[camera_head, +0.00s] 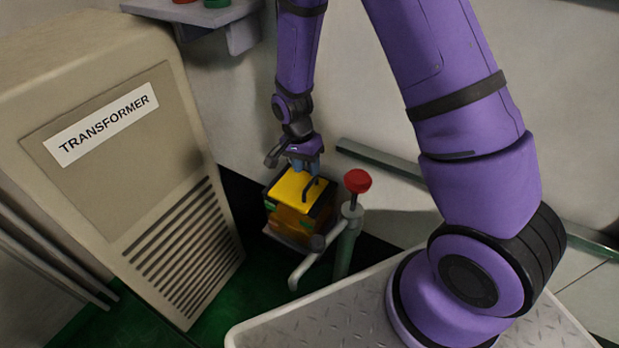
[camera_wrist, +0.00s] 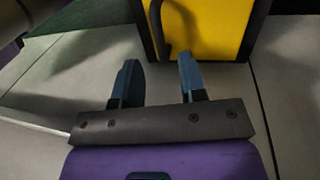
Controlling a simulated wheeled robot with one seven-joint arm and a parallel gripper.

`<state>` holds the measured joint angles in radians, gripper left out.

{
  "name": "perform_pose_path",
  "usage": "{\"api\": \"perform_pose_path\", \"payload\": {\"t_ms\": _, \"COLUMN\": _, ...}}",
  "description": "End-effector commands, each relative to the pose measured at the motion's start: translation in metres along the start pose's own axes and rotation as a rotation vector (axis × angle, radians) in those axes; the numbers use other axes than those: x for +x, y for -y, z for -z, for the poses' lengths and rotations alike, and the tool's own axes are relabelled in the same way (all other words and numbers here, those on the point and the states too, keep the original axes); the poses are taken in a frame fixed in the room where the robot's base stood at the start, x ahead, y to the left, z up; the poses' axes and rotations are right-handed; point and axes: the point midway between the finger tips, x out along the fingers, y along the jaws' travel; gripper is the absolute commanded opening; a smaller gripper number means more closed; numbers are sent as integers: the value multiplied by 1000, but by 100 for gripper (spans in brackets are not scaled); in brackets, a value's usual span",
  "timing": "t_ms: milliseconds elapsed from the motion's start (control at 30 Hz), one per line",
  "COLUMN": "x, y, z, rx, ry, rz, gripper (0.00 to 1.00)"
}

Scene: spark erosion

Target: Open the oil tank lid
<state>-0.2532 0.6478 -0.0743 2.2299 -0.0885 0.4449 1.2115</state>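The oil tank (camera_head: 290,222) is a small box on the floor between the transformer and a green post. Its yellow lid (camera_head: 298,191) lies flat on top, with a dark bar handle (camera_head: 309,188) standing up from it. The lid (camera_wrist: 212,22) also shows at the top of the wrist view, with the dark handle (camera_wrist: 158,30) near its left edge. My gripper (camera_head: 304,168) is at the back edge of the lid. In the wrist view its two blue fingers (camera_wrist: 160,72) are spread wide with nothing between them. The handle is beyond the fingertips, apparently not between them.
The transformer cabinet (camera_head: 110,150) stands at the left. A green post with a red knob (camera_head: 357,181) and a grey pipe (camera_head: 305,268) stand right in front of the tank. A grey shelf (camera_head: 215,18) hangs above on the wall. Green floor (camera_head: 225,305) lies in front.

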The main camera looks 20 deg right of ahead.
Motion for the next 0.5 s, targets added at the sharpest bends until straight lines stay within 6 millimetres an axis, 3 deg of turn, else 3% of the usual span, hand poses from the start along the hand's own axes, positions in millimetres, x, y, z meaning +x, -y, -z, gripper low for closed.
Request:
{"api": "perform_pose_path", "payload": {"t_ms": 200, "x": 31, "y": 0, "z": 0, "rx": 1, "ry": 1, "rz": -1, "gripper": 38}}
{"api": "perform_pose_path", "payload": {"t_ms": 500, "x": 44, "y": 0, "z": 0, "rx": -1, "ry": 0, "rz": 2, "gripper": 38}}
